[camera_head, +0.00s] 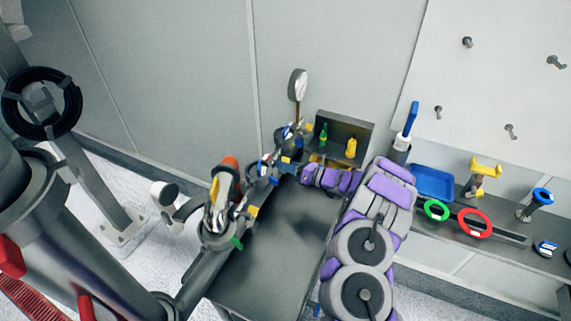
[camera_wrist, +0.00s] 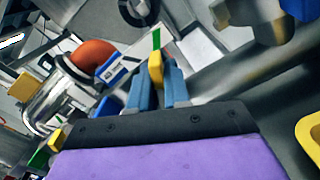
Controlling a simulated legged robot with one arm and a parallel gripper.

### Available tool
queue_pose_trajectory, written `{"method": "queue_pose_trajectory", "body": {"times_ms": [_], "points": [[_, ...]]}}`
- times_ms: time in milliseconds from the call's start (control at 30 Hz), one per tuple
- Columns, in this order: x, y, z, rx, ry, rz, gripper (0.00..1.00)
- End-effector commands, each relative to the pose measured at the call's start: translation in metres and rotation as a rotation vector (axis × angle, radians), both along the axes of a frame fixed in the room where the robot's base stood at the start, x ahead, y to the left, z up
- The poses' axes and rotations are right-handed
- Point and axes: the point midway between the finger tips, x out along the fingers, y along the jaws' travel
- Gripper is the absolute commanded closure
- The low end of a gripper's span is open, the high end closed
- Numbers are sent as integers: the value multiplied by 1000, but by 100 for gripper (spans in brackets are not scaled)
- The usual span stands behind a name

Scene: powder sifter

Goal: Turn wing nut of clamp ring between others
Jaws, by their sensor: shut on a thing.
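In the wrist view the two blue-grey fingers of my gripper (camera_wrist: 161,84) are close together on a small yellow part (camera_wrist: 155,62), which looks like a wing nut. A thin green piece (camera_wrist: 156,38) stands just above it. A shiny metal fitting (camera_wrist: 55,102) with yellow tabs lies to the left, beside an orange rounded part (camera_wrist: 93,55). In the head view my gripper (camera_head: 272,166) reaches left to the pipework, among small blue and yellow clamp parts. The clamp ring under the fingers is mostly hidden, and its outline cannot be told.
A round gauge (camera_head: 298,85) stands behind the pipework. A grey box (camera_head: 345,127) with a green and a yellow bottle is behind my arm. A shelf on the right holds a blue tray (camera_head: 433,182), a green ring (camera_head: 436,210) and a red ring (camera_head: 475,223).

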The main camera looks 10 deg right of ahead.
Motion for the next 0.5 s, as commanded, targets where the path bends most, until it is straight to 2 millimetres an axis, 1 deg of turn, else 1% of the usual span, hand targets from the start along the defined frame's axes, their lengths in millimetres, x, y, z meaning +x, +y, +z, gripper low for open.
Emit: {"method": "queue_pose_trajectory", "body": {"times_ms": [33, 200, 500], "points": [[2, -2, 3, 23, 24, -5, 100], [3, -3, 3, 88, 114, -7, 100], [4, -3, 2, 154, 203, -9, 100]]}}
